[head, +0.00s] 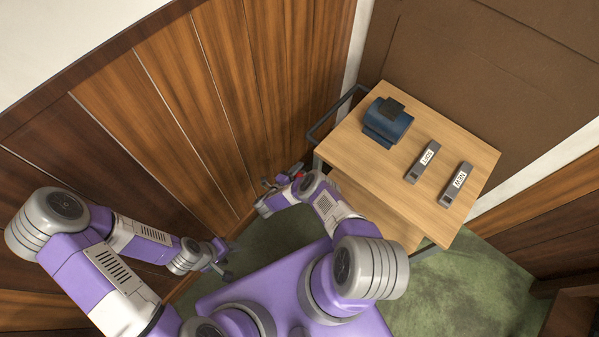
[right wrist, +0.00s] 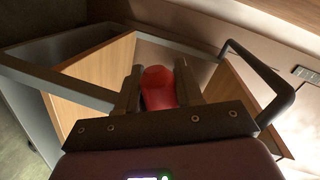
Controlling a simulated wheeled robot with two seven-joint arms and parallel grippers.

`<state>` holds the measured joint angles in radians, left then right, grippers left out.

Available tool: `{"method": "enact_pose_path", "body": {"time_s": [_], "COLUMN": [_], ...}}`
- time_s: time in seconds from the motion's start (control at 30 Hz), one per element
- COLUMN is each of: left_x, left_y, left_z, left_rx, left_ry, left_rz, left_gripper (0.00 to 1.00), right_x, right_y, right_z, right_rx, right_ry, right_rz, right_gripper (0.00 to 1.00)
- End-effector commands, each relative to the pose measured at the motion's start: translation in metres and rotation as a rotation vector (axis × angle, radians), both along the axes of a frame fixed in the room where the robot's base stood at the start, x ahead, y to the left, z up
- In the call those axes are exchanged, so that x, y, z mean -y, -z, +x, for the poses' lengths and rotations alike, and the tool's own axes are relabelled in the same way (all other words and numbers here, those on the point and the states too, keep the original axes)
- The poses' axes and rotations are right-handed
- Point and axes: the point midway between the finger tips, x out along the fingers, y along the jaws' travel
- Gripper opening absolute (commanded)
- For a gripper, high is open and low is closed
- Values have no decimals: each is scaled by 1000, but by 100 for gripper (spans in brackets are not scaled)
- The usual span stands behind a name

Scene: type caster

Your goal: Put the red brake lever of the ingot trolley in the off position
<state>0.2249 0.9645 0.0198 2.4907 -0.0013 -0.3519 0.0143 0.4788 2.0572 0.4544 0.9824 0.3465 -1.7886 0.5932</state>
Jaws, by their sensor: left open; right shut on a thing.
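The red brake lever (right wrist: 158,88) shows in the right wrist view as a rounded red piece between the two dark fingers of my right gripper (right wrist: 158,76). The fingers are shut on it, one on each side. Its lower part is hidden behind the gripper body. In the head view my right gripper (head: 268,183) is low beside the near left side of the ingot trolley (head: 360,160), and the lever is hard to make out there. My left gripper (head: 224,268) is open and empty, low over the floor near the panelled wall, away from the trolley.
On the trolley top stand a blue machine (head: 386,122) and two grey labelled ingots (head: 423,161) (head: 457,184). A dark handle bar (head: 335,112) juts from the trolley's left end, close to the wood-panelled wall (head: 235,90). Green floor (head: 440,300) is free at the right front.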

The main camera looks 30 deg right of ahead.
Motion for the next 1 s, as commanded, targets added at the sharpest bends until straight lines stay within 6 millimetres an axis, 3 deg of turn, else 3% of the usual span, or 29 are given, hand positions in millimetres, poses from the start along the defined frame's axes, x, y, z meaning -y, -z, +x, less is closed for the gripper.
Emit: {"method": "enact_pose_path", "body": {"time_s": [0.6,1.0], "left_x": [0,0], "left_y": [-44,-53], "left_z": [0,0], "left_rx": [0,0], "left_ry": [0,0], "left_rz": [0,0], "left_gripper": [56,56], "right_x": [-6,-5], "right_y": [-52,-63], "right_z": [12,12], "right_rx": [392,492], "right_ry": [-3,-2], "right_rz": [162,201], "right_gripper": [0,0]}}
